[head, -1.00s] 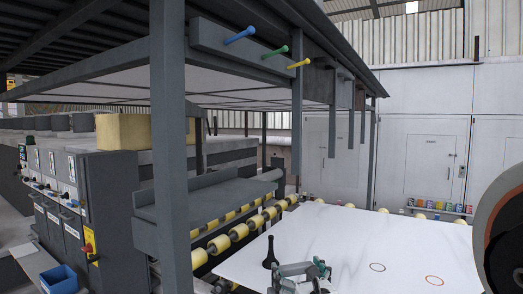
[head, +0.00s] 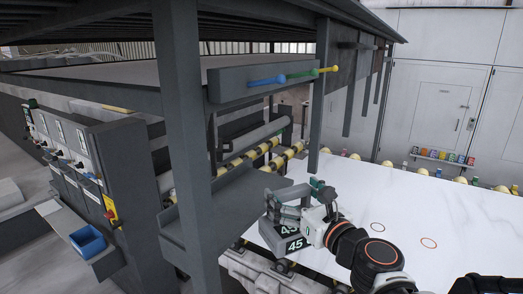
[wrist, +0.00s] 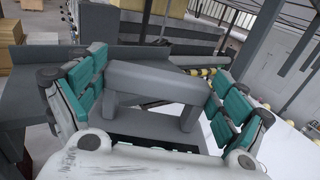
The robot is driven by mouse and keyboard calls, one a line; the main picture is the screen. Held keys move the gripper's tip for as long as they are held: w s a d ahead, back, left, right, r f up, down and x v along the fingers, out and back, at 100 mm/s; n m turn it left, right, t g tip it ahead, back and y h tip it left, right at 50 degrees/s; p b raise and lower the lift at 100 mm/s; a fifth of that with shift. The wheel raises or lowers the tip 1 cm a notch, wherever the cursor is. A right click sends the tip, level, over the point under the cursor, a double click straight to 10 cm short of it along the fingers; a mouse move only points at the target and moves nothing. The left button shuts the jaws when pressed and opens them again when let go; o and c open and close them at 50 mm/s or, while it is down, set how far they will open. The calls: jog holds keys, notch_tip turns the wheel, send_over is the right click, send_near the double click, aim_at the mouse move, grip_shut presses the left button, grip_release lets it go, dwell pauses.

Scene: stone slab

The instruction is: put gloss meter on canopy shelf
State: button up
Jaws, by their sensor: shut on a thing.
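The gloss meter (head: 289,238) is a grey block with a raised handle and white "45" markings. My gripper (head: 300,200) is shut on its handle; the wrist view shows the grey handle (wrist: 158,80) between the teal finger pads. The meter is held upright over the left edge of the white slab; whether its underside touches anything is unclear. The canopy shelf (head: 222,203) is a grey ledge with a back lip beside the canopy post, left of the meter. It looks empty. In the wrist view the shelf (wrist: 55,76) lies beyond and left of my gripper.
A thick canopy post (head: 185,140) stands before the shelf. The white slab (head: 400,215) carries two drawn rings. Rollers (head: 262,150) lie behind the shelf.

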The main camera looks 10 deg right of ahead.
jog(key=r, duration=0.1)
jog(key=r+p, duration=0.1)
jog(key=a+r+p, duration=0.1)
jog(key=shift+s+r+y, duration=0.3)
jog(key=shift+s+r, duration=0.05)
jog(key=f+b+x, duration=0.3)
jog(key=b+x, duration=0.6)
jog(key=x, duration=1.2)
jog(key=shift+w+a, duration=0.2)
jog(key=shift+w, duration=0.2)
jog(key=shift+f, duration=0.15)
jog(key=o, duration=0.9)
jog(key=shift+c, duration=0.2)
